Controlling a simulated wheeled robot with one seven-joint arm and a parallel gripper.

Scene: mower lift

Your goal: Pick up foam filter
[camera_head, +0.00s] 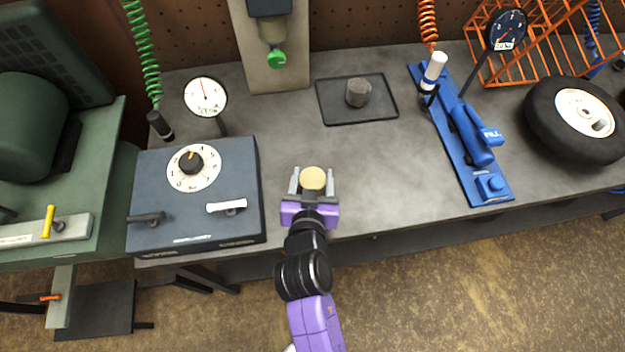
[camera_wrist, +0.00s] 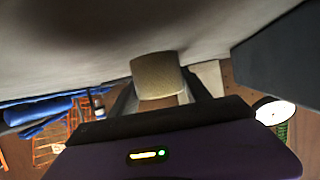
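A short tan cylinder (camera_head: 313,179), which looks like the foam filter, is between the two fingers of my gripper (camera_head: 312,184), near the bench's front edge. In the wrist view the tan cylinder (camera_wrist: 158,75) shows between the dark fingers (camera_wrist: 162,88), against the grey bench top. The fingers flank it closely on both sides. I cannot tell whether they press on it, or whether it rests on the bench. A dark grey ribbed cylinder (camera_head: 358,92) stands on a black mat (camera_head: 335,112) farther back.
A dark blue box with a dial (camera_head: 245,165) stands close at left of my gripper. A round gauge (camera_head: 205,97) is behind it. A blue tool stand (camera_head: 458,140), a black wheel (camera_head: 545,115) and an orange wire rack (camera_head: 485,65) are at right. The bench (camera_head: 385,175) is clear between.

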